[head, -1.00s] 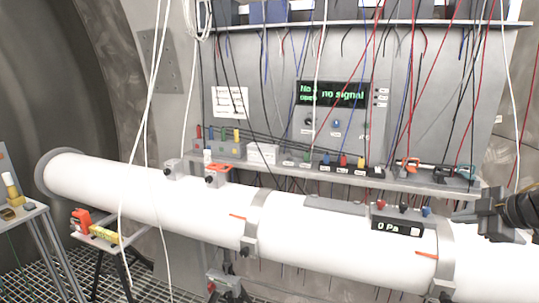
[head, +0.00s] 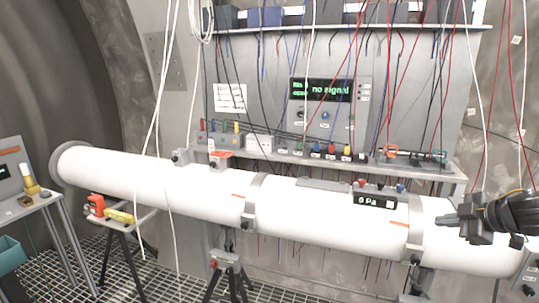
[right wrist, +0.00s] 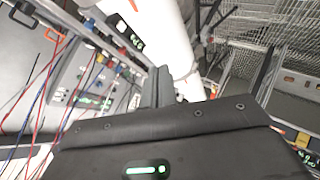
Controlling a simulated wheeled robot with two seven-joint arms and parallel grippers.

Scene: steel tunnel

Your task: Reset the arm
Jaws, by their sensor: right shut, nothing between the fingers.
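My right gripper (head: 447,220) comes in from the right edge of the head view, dark and blocky. It is in front of the right part of the long white pipe (head: 320,215), with its fingers pointing left. Its fingers are shut together with nothing between them. In the right wrist view the closed fingers (right wrist: 157,88) point toward the white pipe (right wrist: 165,35); I cannot tell the gap. My left gripper is not in view.
A grey panel with a "no signal" display (head: 322,90) stands behind the pipe. A shelf (head: 330,158) carries colored connectors. A "0 Pa" gauge (head: 375,199) sits on the pipe. Loose cables hang in front. A tripod (head: 229,275) and a side table (head: 30,207) stand on the grating.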

